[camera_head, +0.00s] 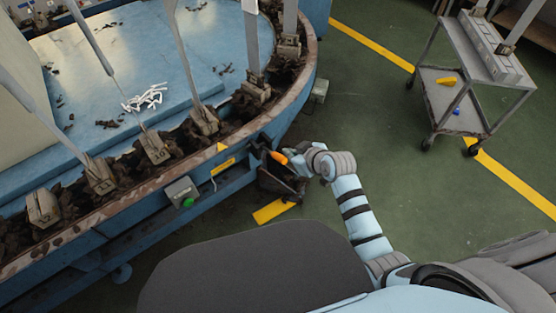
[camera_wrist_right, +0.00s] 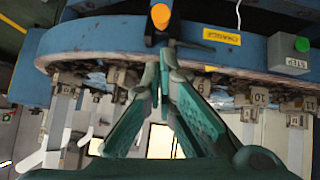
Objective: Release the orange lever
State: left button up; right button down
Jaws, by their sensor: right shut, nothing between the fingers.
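The orange lever (camera_head: 278,157) sticks out from the rim of the blue round machine in the head view. Its round orange end (camera_wrist_right: 160,16) shows at the top of the right wrist view. My right gripper (camera_head: 296,162) is at the lever's outer end in the head view. In the right wrist view its green fingers (camera_wrist_right: 168,47) are shut at the tips with nothing between them, just below the orange end. I cannot tell whether they touch the lever. My left gripper is not in view.
The blue machine (camera_head: 110,228) carries several upright leg forms around its rim. A grey box with a green button (camera_head: 182,192) hangs on its side. A yellow pedal (camera_head: 272,211) lies low beside it. A grey cart (camera_head: 455,118) stands at upper right, with open green floor between.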

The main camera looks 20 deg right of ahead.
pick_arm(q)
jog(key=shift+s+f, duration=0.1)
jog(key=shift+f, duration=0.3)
pick_arm(e)
jog(key=r, duration=0.1)
jog(key=w+r, duration=0.1)
jog(key=a+r, duration=0.1)
jog(key=shift+w+r+n+t+y, duration=0.15)
jog(key=shift+r+n+t+y, duration=0.15)
jog(key=shift+n, duration=0.1)
jog(key=shift+f, duration=0.1)
jog(key=b, duration=0.6)
send_over(278, 156)
jog(key=w+a, duration=0.1)
notch_tip(278, 156, down, 7)
jog(key=shift+w+a+r, duration=0.1)
jog(key=shift+w+a, duration=0.05)
jog(key=f, duration=0.1)
jog(key=s+d+f+b, duration=0.1)
jog(key=shift+d+f, duration=0.15)
jog(key=shift+f, duration=0.25)
jog(key=shift+s+d+f, duration=0.1)
jog(key=shift+s+f, duration=0.05)
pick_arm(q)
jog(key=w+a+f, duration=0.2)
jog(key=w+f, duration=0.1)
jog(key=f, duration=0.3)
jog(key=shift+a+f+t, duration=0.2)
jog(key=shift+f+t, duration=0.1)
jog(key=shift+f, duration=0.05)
